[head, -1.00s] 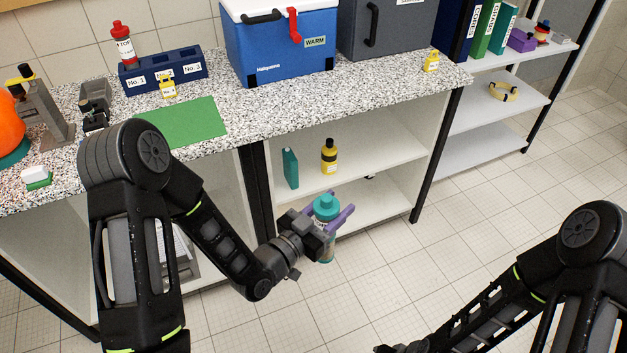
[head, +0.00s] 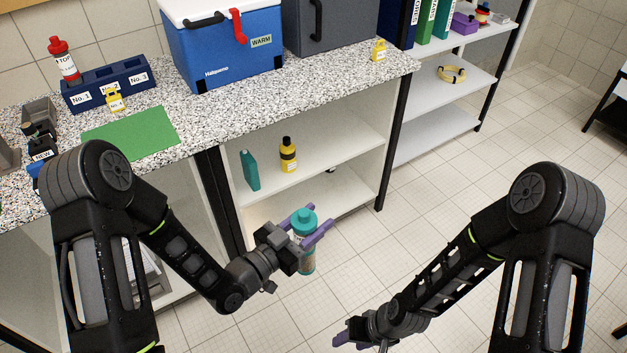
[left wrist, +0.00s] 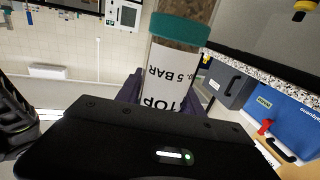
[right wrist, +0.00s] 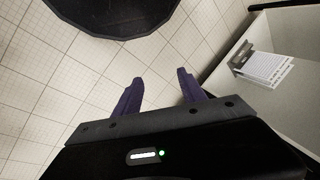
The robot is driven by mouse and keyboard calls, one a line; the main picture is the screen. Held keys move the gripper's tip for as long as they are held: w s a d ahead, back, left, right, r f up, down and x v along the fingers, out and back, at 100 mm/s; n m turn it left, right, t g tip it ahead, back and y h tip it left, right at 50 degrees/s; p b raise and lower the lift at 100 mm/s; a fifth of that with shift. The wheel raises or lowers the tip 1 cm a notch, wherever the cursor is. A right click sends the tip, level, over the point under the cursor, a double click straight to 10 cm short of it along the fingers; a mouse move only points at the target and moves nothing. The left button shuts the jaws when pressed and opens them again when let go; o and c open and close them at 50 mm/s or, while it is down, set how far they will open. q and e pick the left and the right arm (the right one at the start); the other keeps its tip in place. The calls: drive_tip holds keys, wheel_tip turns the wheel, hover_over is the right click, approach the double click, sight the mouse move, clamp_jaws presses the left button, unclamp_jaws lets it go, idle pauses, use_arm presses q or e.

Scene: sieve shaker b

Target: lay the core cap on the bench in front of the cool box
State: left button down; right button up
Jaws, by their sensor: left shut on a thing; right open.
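My left gripper (head: 321,218) is shut on an upright tube with a teal cap (head: 303,219) on its upper end and teal at its lower part. It holds the tube in front of the bench, below the top. In the left wrist view the tube (left wrist: 172,85) shows a white label with upside-down lettering and a teal band. The blue cool box (head: 225,55), with a white lid and a WARM label, stands on the speckled bench (head: 240,108). My right gripper (head: 345,338) is open and empty, low over the floor; its fingers show in the right wrist view (right wrist: 160,77).
A grey box (head: 345,25) stands right of the cool box. A green mat (head: 130,135), a blue rack (head: 105,85) with a red-topped bottle, and small yellow bottles are on the bench. The strip before the cool box is clear. Shelves (head: 320,150) lie below the top.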

drive_tip(key=w+a+r+n+h, duration=0.25)
drive_tip(key=w+r+n, duration=0.7)
drive_tip(key=w, duration=0.65)
drive_tip(key=w+r+n+t+h, duration=0.15)
drive_tip(key=w+r, duration=0.25)
drive_tip(key=r, duration=0.4)
drive_tip(key=w+r+n, duration=0.2)
drive_tip(key=w+r, duration=0.2)
drive_tip(key=r, duration=0.3)
wheel_tip(320, 180, up, 18)
drive_tip(key=n+g+y, duration=0.1)
drive_tip(key=n+g, duration=0.1)
drive_tip(key=n, duration=0.1)
hover_over(304, 212)
drive_tip(key=d, duration=0.2)
drive_tip(key=shift+s+f, duration=0.1)
drive_tip(key=shift+f, duration=0.1)
drive_tip(key=f, duration=0.4)
drive_tip(key=a+f, duration=0.1)
drive_tip(key=f, duration=0.7)
drive_tip(key=shift+a, duration=0.4)
